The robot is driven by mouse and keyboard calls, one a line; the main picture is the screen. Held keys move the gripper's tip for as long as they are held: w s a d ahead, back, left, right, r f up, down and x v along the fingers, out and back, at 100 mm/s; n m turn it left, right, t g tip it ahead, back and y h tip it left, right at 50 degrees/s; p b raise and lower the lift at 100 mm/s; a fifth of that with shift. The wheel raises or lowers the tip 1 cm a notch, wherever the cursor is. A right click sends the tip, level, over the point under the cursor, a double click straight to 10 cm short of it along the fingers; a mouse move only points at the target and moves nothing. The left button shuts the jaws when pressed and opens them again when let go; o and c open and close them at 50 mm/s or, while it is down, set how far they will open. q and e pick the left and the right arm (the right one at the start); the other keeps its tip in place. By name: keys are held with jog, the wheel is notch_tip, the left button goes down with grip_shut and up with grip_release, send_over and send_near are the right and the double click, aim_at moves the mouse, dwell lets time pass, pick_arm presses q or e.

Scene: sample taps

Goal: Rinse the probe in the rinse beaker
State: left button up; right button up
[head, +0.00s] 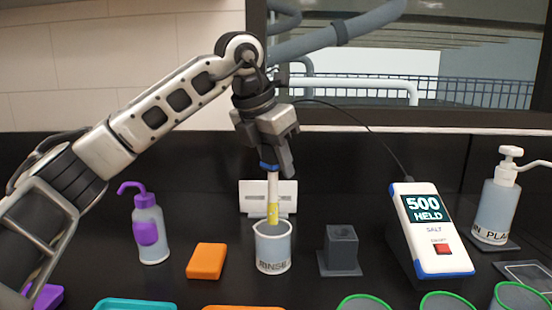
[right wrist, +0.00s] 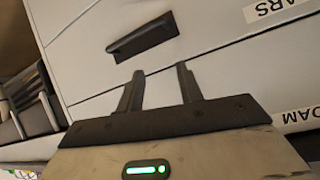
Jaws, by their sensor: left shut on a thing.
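My left gripper (head: 277,166) is shut on the probe (head: 273,188), which hangs upright below the fingers. The probe is white with a blue top and a yellow lower part. The rinse beaker (head: 273,252), a pale cup labelled RINSE, stands directly under it. The probe's lower end is at the beaker's mouth; I cannot tell how far it reaches inside. The meter (head: 431,232) reads 500 HELD, with a thin cable running from it toward the gripper. My right gripper (right wrist: 160,70) shows in the right wrist view, open and empty, before pale drawer fronts.
A purple-capped wash bottle (head: 150,232) and an orange block (head: 206,261) stand left of the beaker. A dark holder (head: 341,250) is to its right. Several green-rimmed cups (head: 447,302) line the front right. A pump bottle (head: 497,207) stands far right.

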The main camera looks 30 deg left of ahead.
pick_arm(q)
jog(key=shift+w, duration=0.1)
dwell(0.3)
jog(key=shift+f+b, duration=0.5)
jog(key=shift+f, duration=0.25)
